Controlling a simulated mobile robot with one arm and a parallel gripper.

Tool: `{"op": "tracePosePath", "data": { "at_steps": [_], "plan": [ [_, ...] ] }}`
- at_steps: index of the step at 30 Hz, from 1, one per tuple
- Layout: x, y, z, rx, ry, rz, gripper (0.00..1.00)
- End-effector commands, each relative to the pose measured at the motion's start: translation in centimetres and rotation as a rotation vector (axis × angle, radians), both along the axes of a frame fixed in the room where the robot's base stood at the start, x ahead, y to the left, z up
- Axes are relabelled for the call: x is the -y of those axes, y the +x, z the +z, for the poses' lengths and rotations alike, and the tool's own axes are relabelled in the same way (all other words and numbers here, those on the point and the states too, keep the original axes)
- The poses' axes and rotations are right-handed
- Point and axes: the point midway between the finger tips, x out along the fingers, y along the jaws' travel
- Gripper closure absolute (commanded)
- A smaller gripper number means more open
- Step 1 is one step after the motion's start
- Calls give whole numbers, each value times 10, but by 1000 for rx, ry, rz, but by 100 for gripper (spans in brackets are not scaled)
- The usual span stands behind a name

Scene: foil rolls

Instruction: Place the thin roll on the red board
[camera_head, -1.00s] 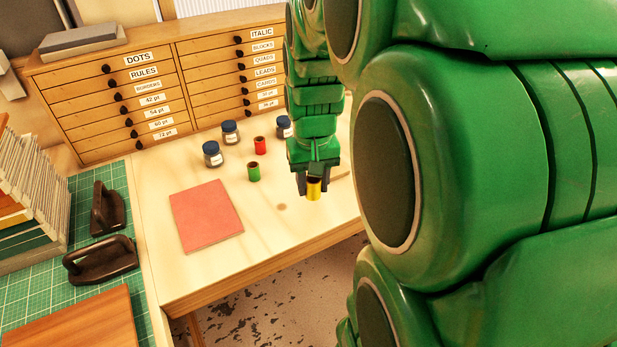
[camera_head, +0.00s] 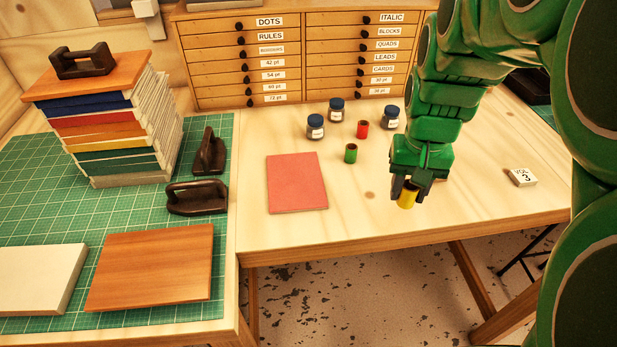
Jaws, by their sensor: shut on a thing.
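My gripper (camera_head: 406,188) is shut on a yellow foil roll (camera_head: 406,199), which tilts a little and hangs near the table's front edge, right of the red board. The red board (camera_head: 297,183) lies flat and bare on the wooden table. A green roll (camera_head: 351,154) and a red roll (camera_head: 363,129) stand upright behind and to the right of the board. I cannot tell from this view which roll is thinnest. The gap between the yellow roll and the table is also unclear.
Dark-capped jars (camera_head: 316,127) stand behind the board, with more near the red roll. A drawer cabinet (camera_head: 290,60) closes the back. The table between board and gripper is clear.

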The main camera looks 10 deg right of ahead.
Motion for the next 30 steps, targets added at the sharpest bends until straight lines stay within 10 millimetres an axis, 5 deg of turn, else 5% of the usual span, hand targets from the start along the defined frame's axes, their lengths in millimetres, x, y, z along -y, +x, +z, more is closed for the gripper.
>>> {"op": "tracePosePath", "data": {
  "at_steps": [15, 30],
  "plan": [
    [-81, 46, 7, -2, -2, -42, 90],
    [-160, 67, 12, 2, -1, -77, 97]
  ]
}}
